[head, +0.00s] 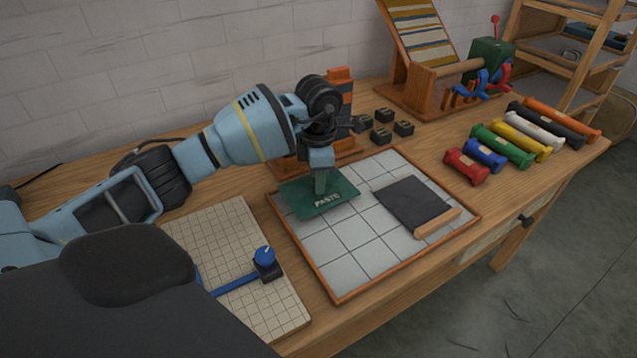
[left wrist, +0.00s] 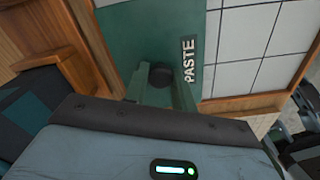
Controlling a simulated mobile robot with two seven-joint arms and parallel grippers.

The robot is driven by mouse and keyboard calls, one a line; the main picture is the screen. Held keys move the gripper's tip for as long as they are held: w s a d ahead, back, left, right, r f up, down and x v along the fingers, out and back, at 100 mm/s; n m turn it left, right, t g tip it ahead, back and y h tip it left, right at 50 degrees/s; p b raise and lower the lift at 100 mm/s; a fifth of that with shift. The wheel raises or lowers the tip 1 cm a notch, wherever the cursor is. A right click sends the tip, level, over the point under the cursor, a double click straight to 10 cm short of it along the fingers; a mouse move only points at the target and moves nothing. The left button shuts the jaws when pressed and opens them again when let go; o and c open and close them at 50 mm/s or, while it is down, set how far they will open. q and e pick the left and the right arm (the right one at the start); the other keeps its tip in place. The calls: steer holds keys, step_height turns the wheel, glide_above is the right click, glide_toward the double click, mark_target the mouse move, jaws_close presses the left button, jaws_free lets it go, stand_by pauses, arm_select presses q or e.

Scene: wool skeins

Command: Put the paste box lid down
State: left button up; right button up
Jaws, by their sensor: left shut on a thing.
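The green lid marked PASTE (head: 322,201) is at the far left corner of the tiled tray (head: 360,270), partly over its wooden rim. In the left wrist view, the lid (left wrist: 125,35) has a dark round knob (left wrist: 161,75) between my fingers. My left gripper (head: 320,182) points down and is shut on the lid from above. The lid looks roughly level. I cannot tell whether it touches the tray or hangs just above it. My right gripper is not in view.
A dark slab with a wooden edge (head: 412,205) lies on the tray's right part; the front tiles are clear. Small black blocks (head: 381,136) stand behind. Coloured skeins (head: 503,145) lie at right. A gridded board (head: 225,250) with a blue-knobbed tool (head: 264,257) is at left.

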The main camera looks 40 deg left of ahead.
arm_select(q)
steer(key=shift+f, duration=0.9)
steer(key=shift+f, duration=0.2)
steer(key=o, duration=1)
steer(key=shift+r, duration=0.3)
step_height(320, 180, up, 12)
steer(key=shift+f, duration=0.15)
